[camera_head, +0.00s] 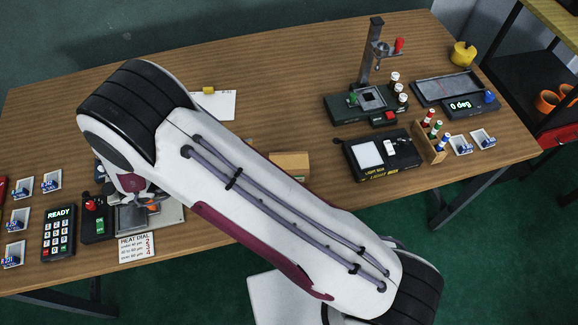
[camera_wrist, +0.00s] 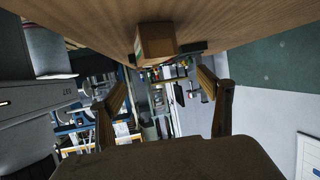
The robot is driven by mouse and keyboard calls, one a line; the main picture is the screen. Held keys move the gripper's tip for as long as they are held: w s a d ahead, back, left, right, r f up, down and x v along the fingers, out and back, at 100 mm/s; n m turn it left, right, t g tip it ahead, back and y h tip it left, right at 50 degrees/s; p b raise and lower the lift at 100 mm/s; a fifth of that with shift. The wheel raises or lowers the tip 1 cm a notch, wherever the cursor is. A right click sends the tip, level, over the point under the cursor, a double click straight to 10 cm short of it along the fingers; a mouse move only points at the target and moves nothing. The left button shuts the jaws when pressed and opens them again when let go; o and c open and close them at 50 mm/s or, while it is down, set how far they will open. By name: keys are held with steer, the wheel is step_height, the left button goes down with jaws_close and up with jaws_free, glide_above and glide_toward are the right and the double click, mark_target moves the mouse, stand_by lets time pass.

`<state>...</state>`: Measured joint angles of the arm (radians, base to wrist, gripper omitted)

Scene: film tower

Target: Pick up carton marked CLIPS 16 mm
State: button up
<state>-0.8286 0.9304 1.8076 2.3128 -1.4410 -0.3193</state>
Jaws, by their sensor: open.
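A small plain brown carton (camera_head: 290,165) stands on the wooden table, partly behind my arm in the head view. Any marking on it is not readable. In the wrist view a brown carton (camera_wrist: 156,42) shows near the top middle, against the table, which appears upside down. My gripper (camera_wrist: 162,82) is open, with one finger at each side of the wrist view and nothing between them. The carton appears beyond the fingertips and apart from them. In the head view my gripper is mostly hidden by my arm.
A light box (camera_head: 378,155), a green-black device with a post (camera_head: 366,105) and a rack of small bottles (camera_head: 430,148) stand to the right. A keypad reading READY (camera_head: 59,232) and several small trays are left. A white card (camera_head: 215,105) lies behind my arm.

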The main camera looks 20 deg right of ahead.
mark_target(285, 162)
steer(key=shift+x, duration=1.3)
steer(key=shift+f, duration=0.1)
steer(key=shift+s+f+x, duration=0.1)
steer(key=shift+f+x, duration=0.15)
steer(key=shift+x, duration=1.05)
steer(key=shift+s+f+x, duration=0.15)
steer(key=shift+f+x, duration=0.05)
steer(key=shift+x, duration=1.1)
steer(key=shift+a, duration=0.15)
steer(key=c, duration=2.2)
